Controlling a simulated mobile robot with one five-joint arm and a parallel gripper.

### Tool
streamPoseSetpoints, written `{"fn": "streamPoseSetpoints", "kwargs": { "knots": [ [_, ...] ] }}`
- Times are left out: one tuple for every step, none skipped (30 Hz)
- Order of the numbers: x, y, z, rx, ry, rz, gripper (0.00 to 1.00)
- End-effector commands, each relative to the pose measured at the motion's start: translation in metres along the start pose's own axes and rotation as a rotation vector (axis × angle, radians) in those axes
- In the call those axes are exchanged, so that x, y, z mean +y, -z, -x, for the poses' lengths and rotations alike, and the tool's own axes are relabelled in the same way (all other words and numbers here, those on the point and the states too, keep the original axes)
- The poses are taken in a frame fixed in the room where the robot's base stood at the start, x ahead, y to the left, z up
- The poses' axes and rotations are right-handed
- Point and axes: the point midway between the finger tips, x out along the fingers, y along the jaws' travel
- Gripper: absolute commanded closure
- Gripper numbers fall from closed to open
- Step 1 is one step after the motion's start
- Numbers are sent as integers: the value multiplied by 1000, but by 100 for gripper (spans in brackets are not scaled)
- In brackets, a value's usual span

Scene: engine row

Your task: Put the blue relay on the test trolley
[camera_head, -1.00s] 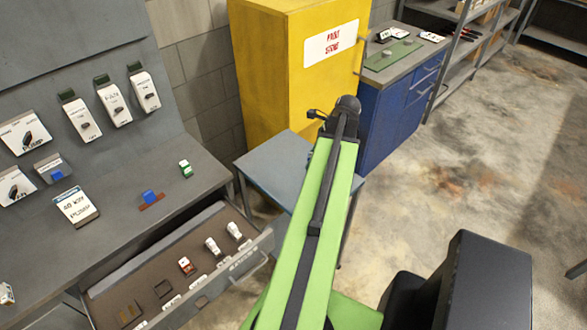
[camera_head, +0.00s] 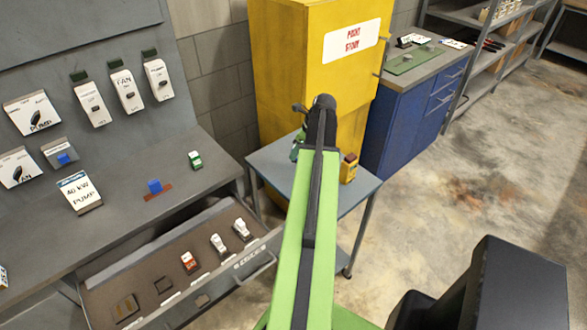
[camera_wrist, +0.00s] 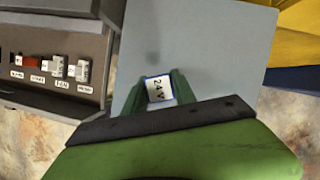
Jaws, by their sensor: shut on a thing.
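My gripper (camera_wrist: 161,82) is shut on a small block, the blue relay (camera_wrist: 159,89), in the wrist view. It has blue edges and a white top face marked 24V. The gripper is over the grey-blue top of the test trolley (camera_wrist: 200,40). I cannot tell whether the relay touches that top. In the head view the trolley (camera_head: 270,160) stands between the bench and the blue cabinet; my arm hides part of it and the held relay.
A yellow and red device (camera_head: 348,168) stands on the trolley's right side. A blue block (camera_head: 155,186) and a green one (camera_head: 195,160) are on the bench (camera_head: 120,225). A yellow cabinet (camera_head: 290,70) stands behind the trolley.

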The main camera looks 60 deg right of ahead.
Motion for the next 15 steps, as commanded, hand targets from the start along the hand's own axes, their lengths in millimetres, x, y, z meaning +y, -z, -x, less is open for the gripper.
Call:
{"fn": "streamPoseSetpoints", "kwargs": {
  "knots": [
    [0, -5, -15, 0, 0, 2, 100],
    [0, -9, -19, 0, 0, 1, 100],
    [0, -12, -22, 0, 0, 1, 100],
    [0, -14, -23, 0, 1, 0, 100],
    [1, -16, -24, 0, 1, 0, 100],
    [1, -17, -25, 0, 1, -1, 100],
    [1, -18, -25, 0, 1, -1, 100],
    [1, -18, -24, 0, 1, -1, 100],
    [1, -18, -24, 0, 1, -2, 100],
    [1, -17, -26, 0, 1, -2, 100],
    [1, -16, -28, 0, 1, -2, 100],
    [1, -14, -33, 0, 1, -1, 100],
    [1, -12, -38, 0, 1, -1, 100],
    [1, -9, -43, 0, 1, -1, 100],
    [1, -6, -51, 0, 1, -1, 100]
  ]
}}
